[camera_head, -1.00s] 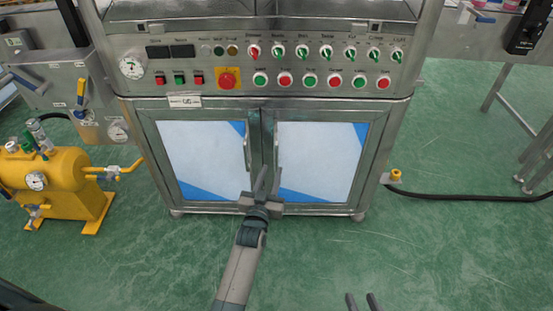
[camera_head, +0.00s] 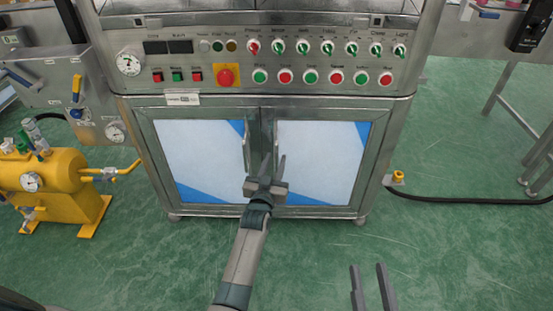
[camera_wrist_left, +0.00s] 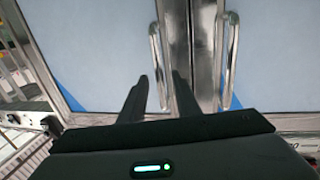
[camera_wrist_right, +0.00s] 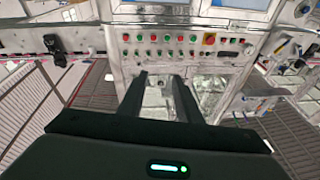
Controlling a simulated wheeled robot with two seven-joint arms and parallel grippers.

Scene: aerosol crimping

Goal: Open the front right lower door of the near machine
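The near machine (camera_head: 270,106) has two lower front doors, both closed. The right lower door (camera_head: 325,155) has a pale blue-white panel in a metal frame. Its vertical bar handle shows in the left wrist view (camera_wrist_left: 154,48), where the picture is turned over and this handle is on the left. My left gripper (camera_head: 273,162) is open in front of the door seam. In its wrist view the fingers lie either side of the handle's end; contact cannot be told. The left lower door (camera_head: 200,155) has its handle (camera_head: 246,153) beside the seam.
A control panel with buttons and a red emergency stop (camera_head: 226,76) is above the doors. A yellow tank (camera_head: 60,172) stands at the left. A black hose (camera_head: 460,199) runs right from the machine. The green floor in front is clear.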

